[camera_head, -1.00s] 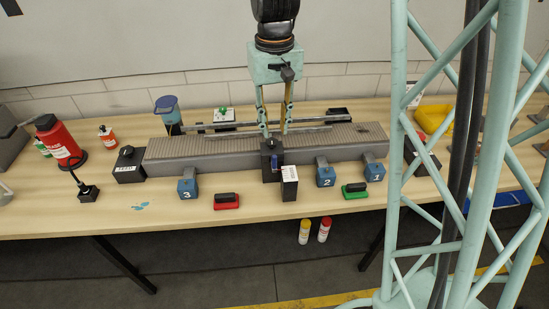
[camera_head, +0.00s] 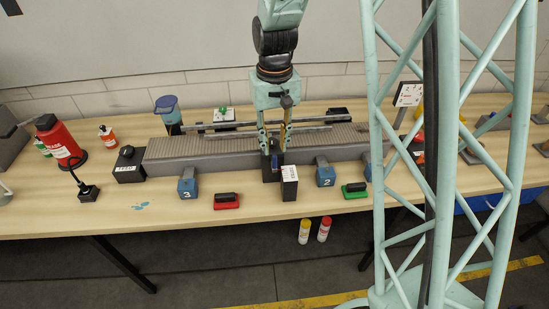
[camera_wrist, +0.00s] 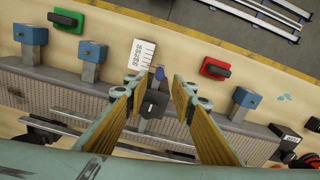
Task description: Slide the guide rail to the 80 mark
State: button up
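The guide rail, a long grey metal bar (camera_head: 222,134), runs along the ribbed conveyor (camera_head: 200,147). A black carriage block (camera_head: 270,171) with a small blue lever sits at the conveyor's front edge. In front of it, a dark block bears a white ruled scale label (camera_head: 290,173). The wrist view shows the label (camera_wrist: 141,56), its numbers too small to read, and the dark carriage block (camera_wrist: 153,104) with its blue lever (camera_wrist: 160,73). My gripper (camera_head: 274,148) is open, pointing down. In the wrist view its fingers (camera_wrist: 156,92) stand on either side of the block, with visible gaps.
Blue numbered blocks (camera_head: 187,188) stand along the conveyor's front on both sides. A red-based switch (camera_head: 226,201) and a green-based switch (camera_head: 354,190) lie nearer the table edge. A second bar (camera_head: 233,123) runs behind. Bottles (camera_head: 65,146) stand at left.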

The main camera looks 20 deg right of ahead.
aim_at(274, 156)
jog(key=shift+f, duration=3.25)
grip_shut()
